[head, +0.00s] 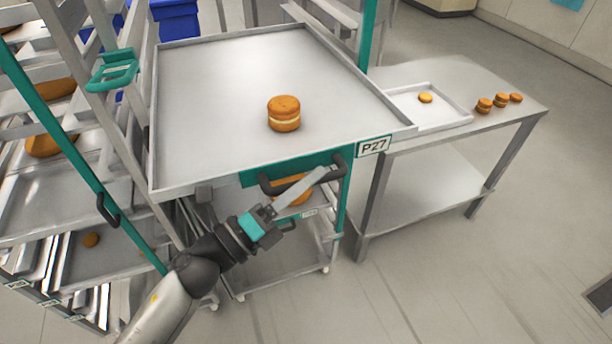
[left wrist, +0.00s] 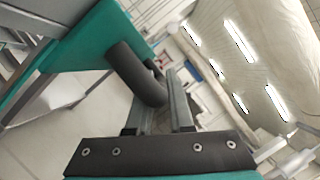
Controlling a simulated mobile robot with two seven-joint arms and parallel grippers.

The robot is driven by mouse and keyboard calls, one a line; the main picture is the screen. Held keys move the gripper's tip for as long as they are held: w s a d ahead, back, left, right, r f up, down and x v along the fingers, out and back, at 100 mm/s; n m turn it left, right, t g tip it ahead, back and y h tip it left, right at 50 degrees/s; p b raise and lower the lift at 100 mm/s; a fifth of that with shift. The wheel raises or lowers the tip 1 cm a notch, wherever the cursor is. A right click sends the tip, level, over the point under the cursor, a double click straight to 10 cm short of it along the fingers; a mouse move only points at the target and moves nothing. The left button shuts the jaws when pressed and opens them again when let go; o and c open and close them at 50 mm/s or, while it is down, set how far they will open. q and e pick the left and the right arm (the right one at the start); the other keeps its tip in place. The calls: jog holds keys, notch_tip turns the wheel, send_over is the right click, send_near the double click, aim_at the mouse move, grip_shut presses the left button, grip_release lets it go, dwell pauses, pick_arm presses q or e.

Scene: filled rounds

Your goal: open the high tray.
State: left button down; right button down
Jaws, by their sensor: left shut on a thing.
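The high tray (head: 225,75) is a wide, shallow grey metal tray with a low rim, at the top of a wheeled rack. A teal front panel (head: 258,178) with a dark bar handle (head: 338,163) sits below its front edge. A filled round (head: 284,113) with a pale middle layer lies on the tray. My left gripper (head: 318,174) is at the handle, its jaws shut on it. In the left wrist view the dark handle (left wrist: 135,72) runs between the two grey fingers (left wrist: 162,95), beside the teal panel. My right gripper is not in view.
A steel table (head: 480,140) on the right holds a small white tray (head: 435,108) with one small round, and several rounds. A label P27 (head: 374,146) marks the tray's corner. A tall rack (head: 75,165) with loaded shelves stands close on the left.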

pick_arm(q)
jog(key=c, duration=0.8)
grip_release()
jog(key=shift+s+a+f, duration=0.2)
jog(key=shift+s+a, duration=0.1)
jog(key=shift+a, duration=0.1)
jog(key=shift+b+v, duration=2.5)
jog(key=shift+v, duration=4.6)
